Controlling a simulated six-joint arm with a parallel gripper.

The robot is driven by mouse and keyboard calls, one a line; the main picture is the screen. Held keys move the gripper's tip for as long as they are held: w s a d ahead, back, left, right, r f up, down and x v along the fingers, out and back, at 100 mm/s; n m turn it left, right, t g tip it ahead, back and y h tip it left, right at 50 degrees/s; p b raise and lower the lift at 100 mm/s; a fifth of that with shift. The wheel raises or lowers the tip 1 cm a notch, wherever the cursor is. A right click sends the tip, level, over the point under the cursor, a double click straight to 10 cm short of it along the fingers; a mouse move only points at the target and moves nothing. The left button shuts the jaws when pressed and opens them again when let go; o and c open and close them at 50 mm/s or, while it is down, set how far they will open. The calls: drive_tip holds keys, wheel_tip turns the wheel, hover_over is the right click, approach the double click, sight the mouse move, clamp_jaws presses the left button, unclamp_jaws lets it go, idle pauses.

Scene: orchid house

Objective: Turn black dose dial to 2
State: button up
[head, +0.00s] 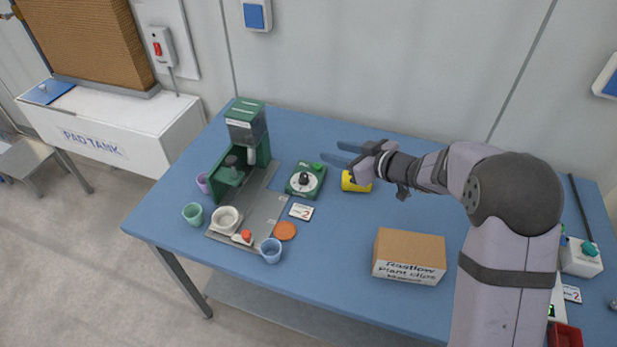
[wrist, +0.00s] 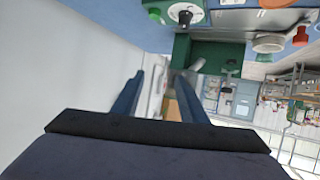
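The black dose dial (head: 305,179) sits on a white round face on a small green box (head: 294,191), left of centre on the blue table. The dial (wrist: 186,17) also shows at the top of the wrist view. Its marks are too small to read. A white card (head: 301,211) with a red 2 lies just in front of the box. My gripper (head: 341,153) is open and empty, with its blue fingers apart, above the table to the right of the dial. The fingers (wrist: 158,95) point past the dial in the wrist view, not touching it.
A green dispenser (head: 246,130) stands behind left on a grey mat (head: 261,215). A yellow cylinder (head: 355,182) lies below my gripper. Several cups and an orange disc (head: 285,231) are at front left. A cardboard box (head: 409,255) stands front right. The table between box and disc is clear.

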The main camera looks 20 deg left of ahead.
drive_tip(key=s+a+f+n+g+y, duration=0.1)
drive_tip(key=s+a+g, duration=0.1)
drive_tip(key=a, duration=0.1)
approach(305, 176)
drive_tip(key=shift+a+f+t, duration=0.3)
drive_tip(key=shift+a+f, duration=0.05)
drive_tip(key=shift+a, duration=0.3)
drive_tip(key=shift+p+x, duration=0.9)
drive_tip(key=shift+x, duration=2.7)
drive_tip(key=shift+w, duration=0.1)
clamp_jaws()
